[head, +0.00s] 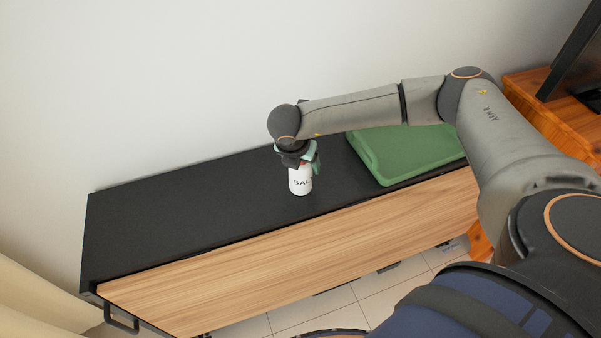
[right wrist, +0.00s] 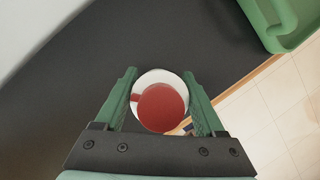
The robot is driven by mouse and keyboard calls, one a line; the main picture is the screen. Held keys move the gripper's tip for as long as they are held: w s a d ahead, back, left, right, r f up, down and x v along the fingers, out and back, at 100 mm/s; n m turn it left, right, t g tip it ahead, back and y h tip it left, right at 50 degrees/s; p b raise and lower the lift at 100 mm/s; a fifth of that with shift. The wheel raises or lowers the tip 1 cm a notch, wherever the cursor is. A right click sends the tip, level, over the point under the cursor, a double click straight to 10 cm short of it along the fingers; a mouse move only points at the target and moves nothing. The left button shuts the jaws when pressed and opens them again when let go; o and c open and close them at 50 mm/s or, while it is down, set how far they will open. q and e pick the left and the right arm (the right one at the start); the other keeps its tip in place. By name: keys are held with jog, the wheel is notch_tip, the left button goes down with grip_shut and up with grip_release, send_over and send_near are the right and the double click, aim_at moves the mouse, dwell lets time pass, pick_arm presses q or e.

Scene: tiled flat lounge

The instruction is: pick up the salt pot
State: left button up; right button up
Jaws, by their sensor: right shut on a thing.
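The salt pot (head: 300,182) is a white cylinder with dark lettering, upright at the black cabinet top near its front edge. In the right wrist view the salt pot (right wrist: 160,101) shows from above, with a red top inside a white rim. My right gripper (head: 298,160) comes down over it from above. Its two green fingers (right wrist: 162,103) are shut on the pot, one on each side. I cannot tell whether the pot's base touches the cabinet top. My left gripper is not in view.
The black cabinet top (head: 190,215) is bare to the left of the pot. A green tray (head: 405,155) lies on it to the right, behind my right arm. A wooden cabinet (head: 545,100) with a dark screen stands at the far right. A pale wall runs behind.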

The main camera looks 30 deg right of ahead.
jog(key=shift+c, duration=0.5)
jog(key=shift+r, duration=0.1)
